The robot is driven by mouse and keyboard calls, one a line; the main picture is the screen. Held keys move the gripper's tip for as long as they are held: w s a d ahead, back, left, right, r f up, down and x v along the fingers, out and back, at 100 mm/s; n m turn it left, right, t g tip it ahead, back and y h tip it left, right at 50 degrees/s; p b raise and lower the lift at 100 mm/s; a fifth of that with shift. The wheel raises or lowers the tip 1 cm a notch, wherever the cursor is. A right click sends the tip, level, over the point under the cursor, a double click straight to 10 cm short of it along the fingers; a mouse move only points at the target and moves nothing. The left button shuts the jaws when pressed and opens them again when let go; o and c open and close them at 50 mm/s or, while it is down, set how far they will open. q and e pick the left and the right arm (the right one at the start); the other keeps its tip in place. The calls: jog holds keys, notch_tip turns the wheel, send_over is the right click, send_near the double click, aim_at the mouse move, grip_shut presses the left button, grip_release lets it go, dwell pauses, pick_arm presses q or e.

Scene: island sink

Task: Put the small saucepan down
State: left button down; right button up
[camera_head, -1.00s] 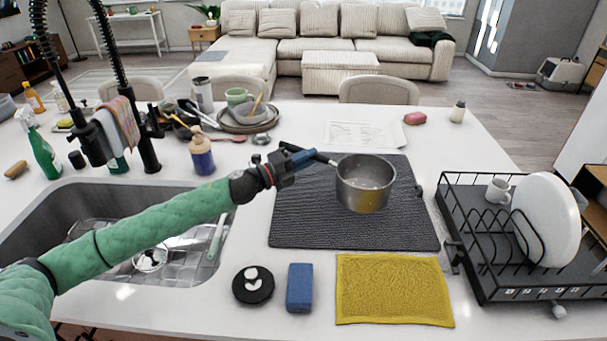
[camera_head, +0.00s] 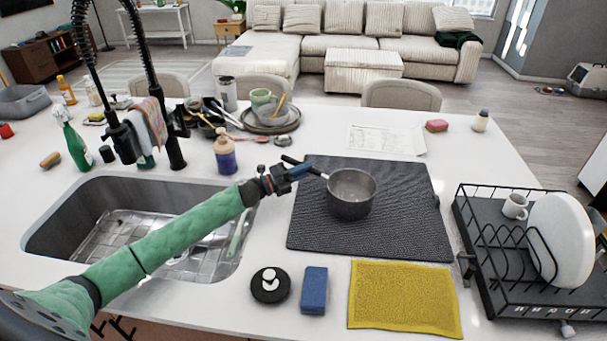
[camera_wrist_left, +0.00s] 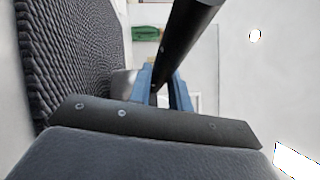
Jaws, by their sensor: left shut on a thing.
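The small saucepan (camera_head: 351,201) is a grey metal pot with a dark handle, upright over the dark ribbed drying mat (camera_head: 402,232). It looks low, at or very near the mat; I cannot tell for sure whether its base touches. My left gripper (camera_head: 299,171) is shut on the saucepan's handle, to the left of the pot. In the left wrist view, the blue fingers of this gripper (camera_wrist_left: 161,90) close around the dark handle (camera_wrist_left: 185,40), and the mat shows at the left. The pot's body is mostly hidden there. My right gripper is not in view.
The sink (camera_head: 60,215) lies left of the mat. A black dish rack (camera_head: 480,262) with a white plate and mug stands right. A yellow cloth (camera_head: 404,298), blue sponge (camera_head: 313,290) and black round item (camera_head: 270,288) lie in front. The mat around the pot is clear.

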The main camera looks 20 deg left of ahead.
pick_arm(q)
jog(key=shift+f+p, duration=0.35)
jog(key=shift+f, duration=0.65)
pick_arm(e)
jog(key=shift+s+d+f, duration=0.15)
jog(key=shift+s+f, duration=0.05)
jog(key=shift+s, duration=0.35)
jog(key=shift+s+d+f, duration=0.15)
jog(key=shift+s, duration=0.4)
pick_arm(q)
jog(key=shift+f, duration=0.1)
jog(key=c, duration=1.3)
grip_release()
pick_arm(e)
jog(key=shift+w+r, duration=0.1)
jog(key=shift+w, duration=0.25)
